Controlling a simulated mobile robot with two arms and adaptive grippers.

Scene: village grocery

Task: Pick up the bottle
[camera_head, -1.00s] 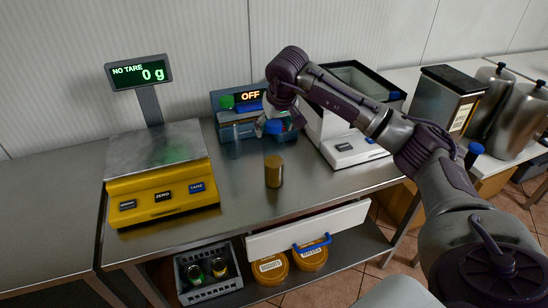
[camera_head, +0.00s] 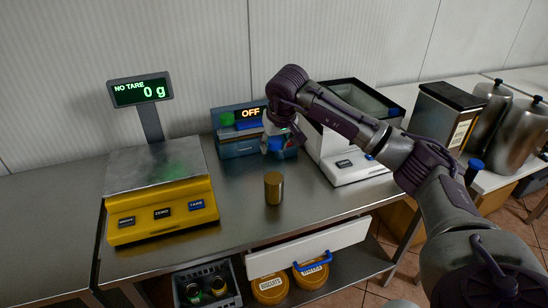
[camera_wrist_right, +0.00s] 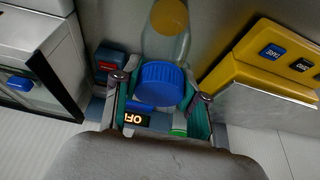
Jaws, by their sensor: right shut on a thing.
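The bottle (camera_wrist_right: 166,48) is clear with a blue cap (camera_wrist_right: 160,84). In the right wrist view its cap lies between the two fingers of my right gripper (camera_wrist_right: 160,100), which is shut on it. In the head view my right gripper (camera_head: 279,143) is over the steel counter, in front of the blue device; the blue cap (camera_head: 275,143) shows at its fingers, and the clear body is hard to make out. I cannot tell whether the bottle's base touches the counter. My left gripper is not in view.
A yellow scale (camera_head: 163,215) is left, a blue device (camera_head: 240,147) behind, and a white machine (camera_head: 350,165) right. A drawer (camera_head: 310,246) is below.

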